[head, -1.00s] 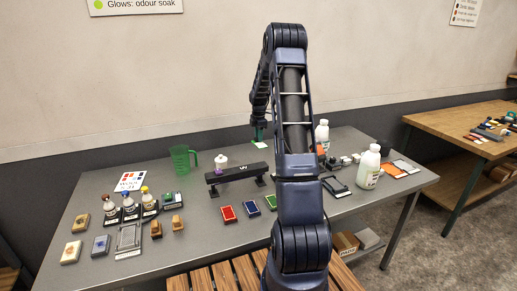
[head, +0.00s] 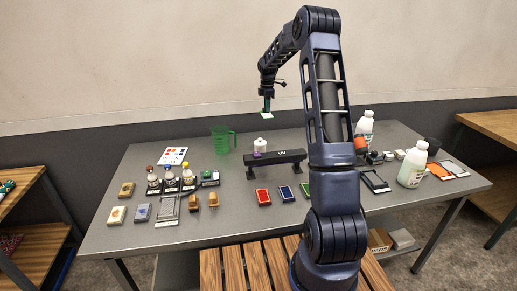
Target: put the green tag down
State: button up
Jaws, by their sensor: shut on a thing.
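My gripper (head: 267,106) hangs in the air above the far part of the grey table, fingers pointing down. It is shut on the green tag (head: 267,116), which shows as a small, flat, pale piece with green at its edge. The tag is clear of the table and of everything on it. In the picture it is above the white lidded jar and the black raised bar. The fingertips are too small to make out in detail.
The grey table (head: 230,218) holds a green jug (head: 221,140), a white jar (head: 262,145), a black bar (head: 276,158), red (head: 264,197) and blue (head: 286,194) pads, and a colour card (head: 175,156). Dropper bottles (head: 170,180) stand left, a white bottle (head: 412,165) right.

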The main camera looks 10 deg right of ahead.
jog(key=w+a, duration=0.1)
jog(key=a, duration=0.4)
jog(key=f, duration=1.4)
jog(key=shift+w+d+f, duration=0.1)
jog(key=shift+d+f, duration=0.1)
jog(key=shift+f, duration=2.75)
jog(key=shift+f, duration=0.1)
jog(key=o, duration=0.9)
jog(key=shift+o, duration=0.2)
